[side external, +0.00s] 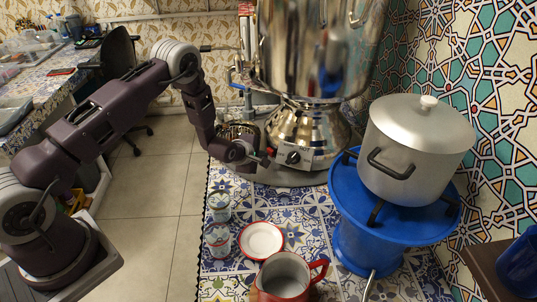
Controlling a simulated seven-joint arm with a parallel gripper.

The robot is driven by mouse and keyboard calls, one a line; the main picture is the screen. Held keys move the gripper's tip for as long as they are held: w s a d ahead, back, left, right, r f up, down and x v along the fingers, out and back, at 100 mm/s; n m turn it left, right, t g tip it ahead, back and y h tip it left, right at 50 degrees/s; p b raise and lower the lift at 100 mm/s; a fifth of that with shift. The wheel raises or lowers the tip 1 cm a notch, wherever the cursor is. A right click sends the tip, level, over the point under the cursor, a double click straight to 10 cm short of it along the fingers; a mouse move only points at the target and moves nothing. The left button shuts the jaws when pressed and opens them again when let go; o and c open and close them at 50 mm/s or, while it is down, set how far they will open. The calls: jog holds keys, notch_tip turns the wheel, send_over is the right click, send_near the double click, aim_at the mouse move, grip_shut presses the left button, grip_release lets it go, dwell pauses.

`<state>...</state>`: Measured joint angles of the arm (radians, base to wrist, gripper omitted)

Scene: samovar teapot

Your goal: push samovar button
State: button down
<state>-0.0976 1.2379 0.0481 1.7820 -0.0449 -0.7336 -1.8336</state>
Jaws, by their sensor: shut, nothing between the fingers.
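The tall shiny metal samovar (312,55) stands at the back of the patterned table. Its rounded lower part (312,128) has a pale control panel (318,159) at the front with a dark round knob (293,157). A small red spot (270,151) shows at the panel's left end; I cannot tell whether it is the button. My gripper (262,159) is shut and empty, just left of the panel. It is small and dark here, and I cannot tell whether its tip touches the panel.
A white saucer with a red rim (262,240), a red mug (284,276) and two small glasses (218,238) stand in front. On the right, a lidded metal pot (418,148) sits on a blue stand (352,232). Open floor (155,215) lies left of the table.

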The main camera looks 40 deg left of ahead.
jog(key=shift+w, duration=0.15)
jog(key=shift+s+a, duration=0.25)
jog(key=shift+s, duration=0.95)
jog(key=shift+s+a, duration=0.2)
jog(key=shift+s, duration=0.95)
jog(key=shift+s+a, duration=0.25)
jog(key=shift+s, duration=0.95)
